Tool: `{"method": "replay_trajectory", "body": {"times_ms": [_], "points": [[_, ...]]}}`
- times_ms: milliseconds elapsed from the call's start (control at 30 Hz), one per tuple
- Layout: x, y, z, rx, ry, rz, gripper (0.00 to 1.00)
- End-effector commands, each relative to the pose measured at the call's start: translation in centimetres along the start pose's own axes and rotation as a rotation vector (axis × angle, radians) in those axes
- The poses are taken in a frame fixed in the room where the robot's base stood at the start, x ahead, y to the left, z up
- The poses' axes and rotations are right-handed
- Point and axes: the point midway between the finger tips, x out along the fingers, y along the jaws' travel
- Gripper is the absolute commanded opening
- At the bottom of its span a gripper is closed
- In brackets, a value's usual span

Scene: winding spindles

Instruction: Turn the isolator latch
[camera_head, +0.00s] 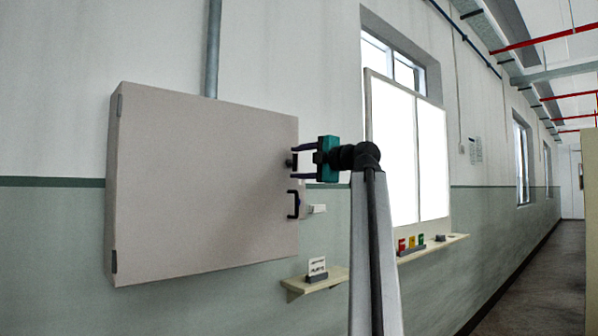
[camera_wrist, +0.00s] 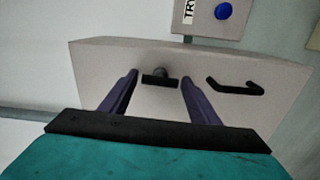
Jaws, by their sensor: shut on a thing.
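The isolator latch (camera_wrist: 160,80) is a small black T-shaped knob on the face of a grey cabinet. In the wrist view its crossbar lies across the picture between my two purple fingers. My gripper (camera_head: 294,162) has a teal body and reaches the cabinet's right edge from the right. It is shut on the latch, with one finger at each end of the crossbar. In the head view the latch (camera_head: 289,163) is a small dark spot between the fingers. The exact finger contact is hard to see.
A black pull handle (camera_head: 293,204) sits below the latch on the grey cabinet (camera_head: 200,190). A box with a blue button (camera_wrist: 223,11) and a partly cut-off label is beside the cabinet. A small shelf (camera_head: 325,283) holds a sign. The corridor at right is open.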

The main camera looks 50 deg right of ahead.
Motion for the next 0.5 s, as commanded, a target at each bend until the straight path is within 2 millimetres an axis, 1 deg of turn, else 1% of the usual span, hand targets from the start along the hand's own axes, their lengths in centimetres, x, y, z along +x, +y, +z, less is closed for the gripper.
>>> {"method": "replay_trajectory", "body": {"times_ms": [200,500], "points": [[0.01,-0.09,-0.03,-0.055,0.001,0.000,0.34],[-0.02,0.00,-0.05,-0.071,0.001,-0.001,0.34]]}}
